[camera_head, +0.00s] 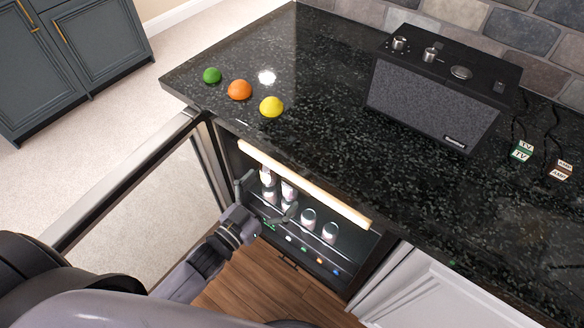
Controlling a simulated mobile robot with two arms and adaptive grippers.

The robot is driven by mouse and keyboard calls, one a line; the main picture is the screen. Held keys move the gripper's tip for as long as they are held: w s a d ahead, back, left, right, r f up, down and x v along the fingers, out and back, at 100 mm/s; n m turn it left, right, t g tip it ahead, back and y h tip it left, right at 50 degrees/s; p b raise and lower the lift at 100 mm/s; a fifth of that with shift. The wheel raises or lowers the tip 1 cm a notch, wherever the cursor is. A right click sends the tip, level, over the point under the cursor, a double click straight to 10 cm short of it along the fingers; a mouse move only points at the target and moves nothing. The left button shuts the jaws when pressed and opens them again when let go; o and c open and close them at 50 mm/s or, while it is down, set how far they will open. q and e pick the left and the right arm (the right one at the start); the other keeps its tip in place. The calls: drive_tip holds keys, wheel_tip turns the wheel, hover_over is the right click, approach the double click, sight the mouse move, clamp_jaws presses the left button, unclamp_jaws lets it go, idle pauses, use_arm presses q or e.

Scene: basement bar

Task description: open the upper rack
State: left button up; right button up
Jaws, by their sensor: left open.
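The upper rack shows as a long pale wooden front bar (310,187) just under the counter edge, inside an open under-counter cooler. The rest of the rack behind the bar is hidden by the counter. My left gripper (266,198) is open in front of the cooler, below the left half of the bar. Its fingers are spread and nothing is seen between them; from this angle I cannot tell how far they are from the bar. My right gripper is not in view.
The glass cooler door (150,215) stands open at the left. Several cans (308,219) stand on a shelf below the bar. A white cabinet (440,290) is at right.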

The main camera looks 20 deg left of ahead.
use_arm(q)
drive_tip(key=x, duration=0.8)
drive_tip(key=shift+f, duration=0.1)
drive_tip(key=shift+s, duration=0.1)
drive_tip(key=c, duration=1.6)
